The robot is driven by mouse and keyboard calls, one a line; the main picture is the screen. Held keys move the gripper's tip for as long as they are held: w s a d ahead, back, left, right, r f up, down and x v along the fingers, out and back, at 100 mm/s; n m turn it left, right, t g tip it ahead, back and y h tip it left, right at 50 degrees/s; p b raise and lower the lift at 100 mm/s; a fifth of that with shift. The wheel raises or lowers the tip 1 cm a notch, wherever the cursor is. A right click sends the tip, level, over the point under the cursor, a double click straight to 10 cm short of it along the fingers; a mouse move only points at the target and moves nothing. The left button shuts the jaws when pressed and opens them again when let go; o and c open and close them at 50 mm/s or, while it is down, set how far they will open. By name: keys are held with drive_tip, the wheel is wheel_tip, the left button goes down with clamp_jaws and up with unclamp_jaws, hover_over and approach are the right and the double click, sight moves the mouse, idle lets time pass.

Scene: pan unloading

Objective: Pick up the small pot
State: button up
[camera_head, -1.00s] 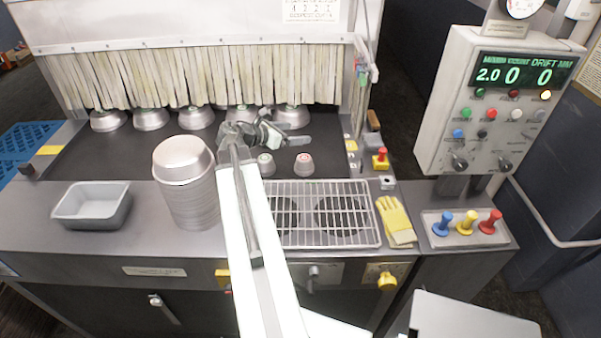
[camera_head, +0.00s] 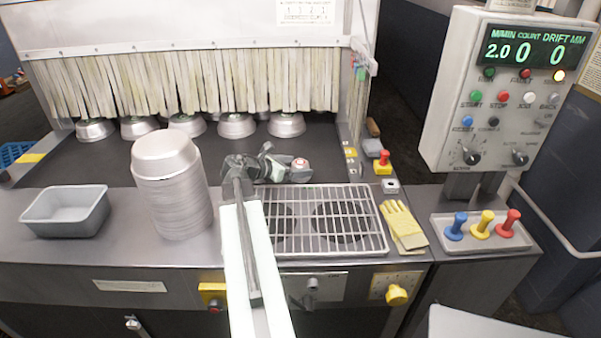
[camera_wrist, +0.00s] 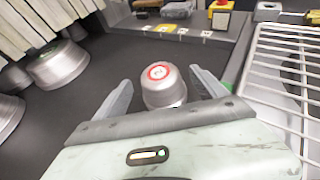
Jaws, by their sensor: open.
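A small metal pot with a red-ringed white top (camera_wrist: 161,84) stands on the dark belt in the wrist view, between and just beyond my open fingers. In the head view its red and white top (camera_head: 301,163) shows beside my gripper (camera_head: 281,164), which partly covers it. My gripper also shows in the wrist view (camera_wrist: 162,86), open and empty, with one finger on each side of the pot. I cannot tell whether either finger touches it. The second small pot, with a green mark, is hidden now.
A wire rack (camera_head: 335,222) lies to the right, with yellow gloves (camera_head: 403,224) beside it. A tall stack of pans (camera_head: 178,208) and a grey tray (camera_head: 66,213) stand left. Upturned pans (camera_head: 237,126) line the strip curtain (camera_head: 200,82). A red button (camera_head: 384,157) is at the belt's right edge.

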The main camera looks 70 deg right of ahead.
sight(307, 165)
drive_tip(key=b+x, duration=0.2)
drive_tip(key=x, duration=0.3)
drive_tip(key=shift+s, duration=0.1)
drive_tip(key=shift+r, duration=0.1)
drive_tip(key=shift+c, duration=0.3)
drive_tip(key=c, duration=1.3)
drive_tip(key=shift+c, duration=0.2)
drive_tip(key=shift+r, duration=0.1)
wheel_tip(307, 165, up, 10)
drive_tip(key=p, duration=1)
